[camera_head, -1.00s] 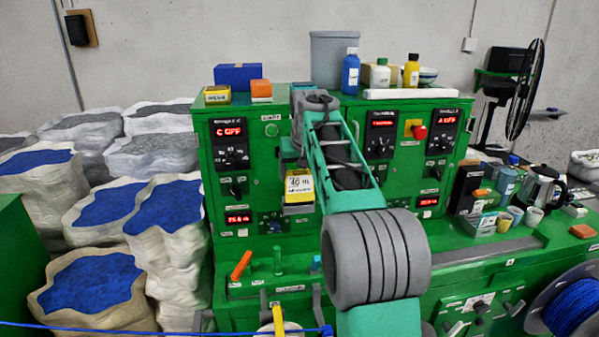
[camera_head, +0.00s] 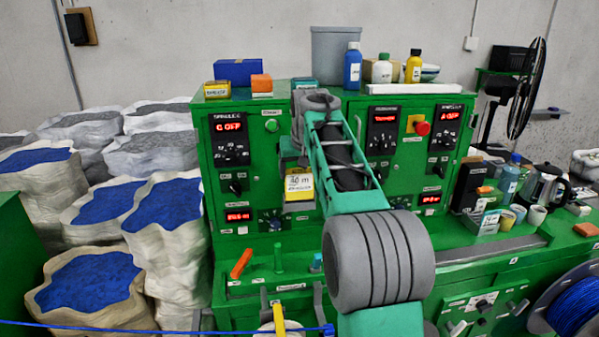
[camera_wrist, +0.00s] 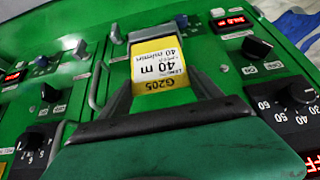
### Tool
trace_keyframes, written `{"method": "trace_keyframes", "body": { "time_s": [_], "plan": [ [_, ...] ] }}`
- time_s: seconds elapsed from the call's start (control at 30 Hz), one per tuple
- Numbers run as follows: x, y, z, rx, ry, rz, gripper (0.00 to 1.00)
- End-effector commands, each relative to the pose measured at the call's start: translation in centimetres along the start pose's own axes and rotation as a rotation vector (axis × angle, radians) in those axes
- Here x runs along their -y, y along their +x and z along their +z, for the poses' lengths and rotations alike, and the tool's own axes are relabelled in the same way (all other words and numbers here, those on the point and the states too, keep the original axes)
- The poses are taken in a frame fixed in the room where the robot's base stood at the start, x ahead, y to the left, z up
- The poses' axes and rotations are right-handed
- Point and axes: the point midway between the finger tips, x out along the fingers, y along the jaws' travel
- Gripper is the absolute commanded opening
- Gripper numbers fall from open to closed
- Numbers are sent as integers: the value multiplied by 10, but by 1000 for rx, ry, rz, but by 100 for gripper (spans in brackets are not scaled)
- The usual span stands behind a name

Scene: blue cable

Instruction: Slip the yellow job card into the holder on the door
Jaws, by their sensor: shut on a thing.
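The yellow job card (camera_wrist: 160,62), with a white label reading "40 m", is upside down in the wrist view. My gripper (camera_wrist: 163,88) is shut on its near end. The card's far end is at a pale grey strip (camera_wrist: 151,34) on the green door, which looks like the holder. I cannot tell whether the card is inside it or only in front of it. In the head view the card (camera_head: 299,184) hangs below my gripper (camera_head: 294,162), in front of the machine's left part.
Knobs (camera_wrist: 257,47) and displays flank the card on the green panel. A grey bar handle (camera_wrist: 96,86) stands out left of my gripper in the wrist view. Bottles (camera_head: 351,68) and boxes stand on the cabinet top. A kettle (camera_head: 542,185) and cups are at right.

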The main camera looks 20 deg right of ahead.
Motion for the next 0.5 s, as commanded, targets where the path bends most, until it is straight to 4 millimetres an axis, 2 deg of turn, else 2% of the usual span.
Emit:
{"method": "trace_keyframes", "body": {
  "time_s": [0.5],
  "plan": [
    [0, 15, 10, -31, -7, -5, 22]
  ]
}}
